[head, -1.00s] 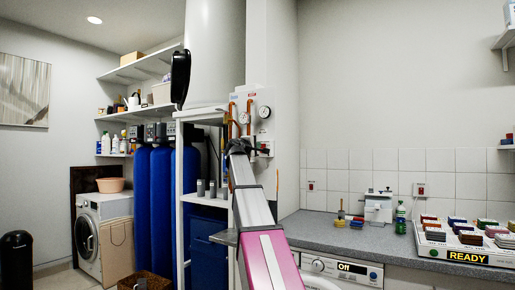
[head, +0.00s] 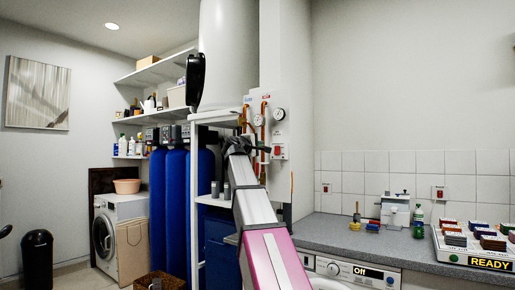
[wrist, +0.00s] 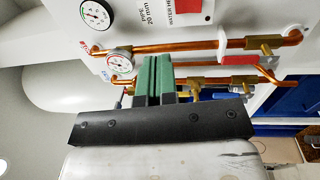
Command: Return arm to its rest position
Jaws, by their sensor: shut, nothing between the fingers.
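My arm (head: 262,225), white with a pink section, reaches forward and up from the bottom of the head view. My gripper (wrist: 154,62) shows in the wrist view as two green fingers on a black crossbar. The fingers are together with nothing between them. They point toward the white panel with copper pipes (wrist: 175,47) and gauges; I cannot tell how close they are. In the head view the arm's far end is in front of the pipework, and the fingers are hard to make out. Blue filter vessels (head: 174,215) stand left of the arm.
A white shelf frame (head: 195,220) stands close left of the arm. A grey counter (head: 345,237) on the right holds a tray of coloured blocks (head: 475,250) marked READY. A washing machine (head: 104,235) and a black bin (head: 37,260) are at the left. Floor shows between them.

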